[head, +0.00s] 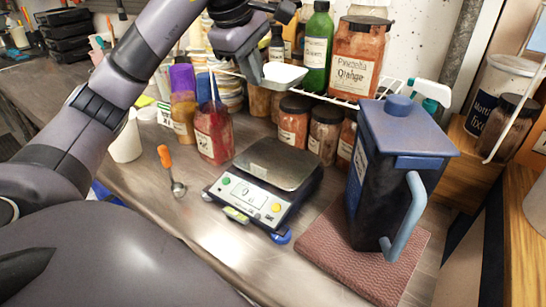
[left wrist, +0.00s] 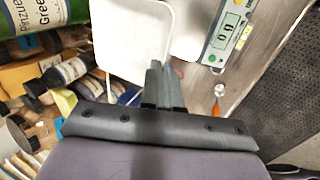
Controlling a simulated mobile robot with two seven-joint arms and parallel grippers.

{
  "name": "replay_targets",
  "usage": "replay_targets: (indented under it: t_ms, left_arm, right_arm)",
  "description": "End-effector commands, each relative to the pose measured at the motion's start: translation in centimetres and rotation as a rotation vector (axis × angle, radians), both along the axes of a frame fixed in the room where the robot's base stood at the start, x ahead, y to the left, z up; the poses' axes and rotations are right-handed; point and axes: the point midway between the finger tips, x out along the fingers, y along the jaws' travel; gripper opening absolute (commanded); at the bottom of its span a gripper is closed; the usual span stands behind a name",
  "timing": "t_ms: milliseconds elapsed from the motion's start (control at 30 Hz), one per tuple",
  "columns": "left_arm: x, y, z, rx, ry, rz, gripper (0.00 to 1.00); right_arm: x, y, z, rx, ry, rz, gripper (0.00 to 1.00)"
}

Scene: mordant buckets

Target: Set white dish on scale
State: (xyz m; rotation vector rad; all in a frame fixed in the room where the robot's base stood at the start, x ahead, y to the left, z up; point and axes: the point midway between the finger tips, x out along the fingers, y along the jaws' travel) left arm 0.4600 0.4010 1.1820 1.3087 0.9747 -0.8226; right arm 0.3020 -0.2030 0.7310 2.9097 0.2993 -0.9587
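The white dish (head: 284,75) is a small shallow square dish, held in the air above and behind the scale, in front of the shelf bottles. My left gripper (head: 258,77) is shut on the dish's left edge. In the left wrist view, the closed fingers (left wrist: 163,84) meet the near right corner of the dish (left wrist: 130,38). The scale (head: 265,185) stands on the bench below, with a bare grey metal plate and a front panel of buttons. Its lit display shows in the left wrist view (left wrist: 229,30). My right gripper is in neither view.
A dark blue lidded container (head: 390,180) stands on a pinkish mat (head: 325,250) right of the scale. Jars (head: 325,132) and a red-filled container (head: 213,132) stand behind it. An orange-handled scoop (head: 170,170) lies left. The bench in front of the scale is clear.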

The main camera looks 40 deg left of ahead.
Motion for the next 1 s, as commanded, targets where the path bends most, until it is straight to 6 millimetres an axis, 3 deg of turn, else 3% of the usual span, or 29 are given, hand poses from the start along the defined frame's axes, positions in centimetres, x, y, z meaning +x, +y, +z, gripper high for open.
replay_targets:
  t_ms: [33,233,600,1000]
  left_arm:
    - [0.0,-0.1,-1.5,-0.001,0.005,-0.002,0.0]
    - [-0.1,0.0,-5.3,0.001,0.005,-0.001,0.0]
    - [-0.1,0.0,-12.2,0.001,0.006,-0.001,0.0]
    - [-0.1,0.0,-15.8,-0.001,0.003,-0.001,0.0]
  right_arm:
    - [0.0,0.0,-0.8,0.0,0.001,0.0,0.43]
    - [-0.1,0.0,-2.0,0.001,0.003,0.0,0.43]
    - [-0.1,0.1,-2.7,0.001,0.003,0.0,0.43]
    - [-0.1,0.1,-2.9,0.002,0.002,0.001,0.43]
